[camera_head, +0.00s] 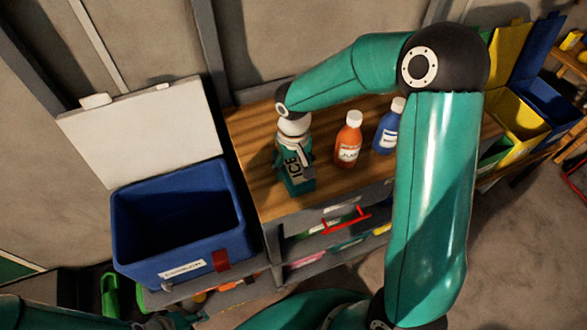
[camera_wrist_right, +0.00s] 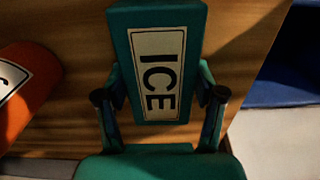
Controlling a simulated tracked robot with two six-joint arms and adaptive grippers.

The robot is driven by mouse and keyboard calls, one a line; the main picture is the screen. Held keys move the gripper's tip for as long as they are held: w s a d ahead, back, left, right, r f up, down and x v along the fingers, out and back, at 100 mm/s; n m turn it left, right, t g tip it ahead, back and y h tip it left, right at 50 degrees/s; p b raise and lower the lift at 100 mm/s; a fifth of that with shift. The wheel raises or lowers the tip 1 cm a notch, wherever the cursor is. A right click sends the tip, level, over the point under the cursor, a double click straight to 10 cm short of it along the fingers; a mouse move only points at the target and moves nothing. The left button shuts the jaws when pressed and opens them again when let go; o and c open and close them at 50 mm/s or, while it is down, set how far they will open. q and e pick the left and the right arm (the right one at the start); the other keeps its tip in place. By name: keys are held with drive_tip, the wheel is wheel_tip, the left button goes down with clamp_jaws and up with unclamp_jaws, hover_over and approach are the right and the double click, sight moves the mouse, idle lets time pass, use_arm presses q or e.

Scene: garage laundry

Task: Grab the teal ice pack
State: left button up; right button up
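The teal ice pack (camera_head: 302,186) with a pale "ICE" label stands on the wooden bench top near its front left corner. It also fills the middle of the right wrist view (camera_wrist_right: 158,20). My right gripper (camera_head: 296,150) reaches down to it from above. In the wrist view its two fingers (camera_wrist_right: 160,98) lie along both sides of the pack. Whether they press on it or leave a small gap cannot be told. My left gripper (camera_head: 165,321) shows only partly at the bottom edge, and its fingers are unclear.
An orange bottle (camera_head: 348,140) and a blue bottle (camera_head: 387,127) stand right of the pack. An open blue cooler (camera_head: 182,220) with a raised white lid (camera_head: 150,130) is left of the bench (camera_head: 248,140). Yellow and blue bins (camera_head: 520,107) stand at the right.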

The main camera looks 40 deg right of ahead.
drive_tip(key=c, duration=0.6)
drive_tip(key=shift+r, duration=0.15)
